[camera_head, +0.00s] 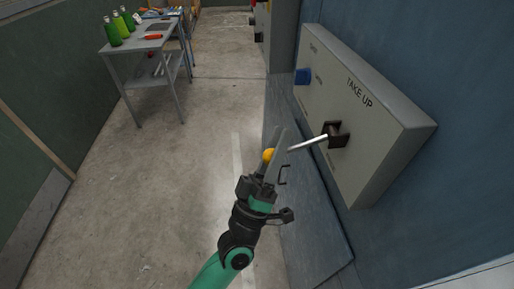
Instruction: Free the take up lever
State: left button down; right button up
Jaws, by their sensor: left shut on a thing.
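The take up lever (309,143) is a thin metal rod. It comes out of a dark square slot on a grey control box (391,127) marked "TAKE UP" and points left, tilted slightly down. Its yellow-orange knob (268,155) is at the rod's outer end. My left gripper (273,153) is shut on the lever at its knob, with the fingers pointing up and away. The fingers hide part of the knob. My right gripper is not in the view.
A blue knob (302,76) sits on the same box, farther back. The box is fixed to a blue wall (466,60) at the right. A grey table (150,45) with green bottles (112,33) stands at the far left. The concrete floor (170,190) is clear.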

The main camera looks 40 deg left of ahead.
pick_arm(q)
jog(key=shift+w+d+f+n+y+b, duration=0.2)
jog(key=shift+f+n+y+b, duration=0.3)
jog(key=shift+f+y, duration=0.1)
jog(key=shift+w+d+f+n+y+b, duration=0.15)
jog(key=shift+w+f+n+y+b, duration=0.05)
jog(key=shift+f+n+y+b, duration=0.35)
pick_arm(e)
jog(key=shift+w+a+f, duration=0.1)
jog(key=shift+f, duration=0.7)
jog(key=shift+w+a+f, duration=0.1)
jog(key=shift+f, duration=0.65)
pick_arm(q)
jog(key=shift+f, duration=0.1)
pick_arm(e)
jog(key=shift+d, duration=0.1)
pick_arm(q)
jog(key=shift+c, duration=2.3)
grip_release()
jog(key=shift+s, duration=0.1)
jog(key=b+v, duration=0.1)
jog(key=v, duration=1)
jog(key=shift+f, duration=0.15)
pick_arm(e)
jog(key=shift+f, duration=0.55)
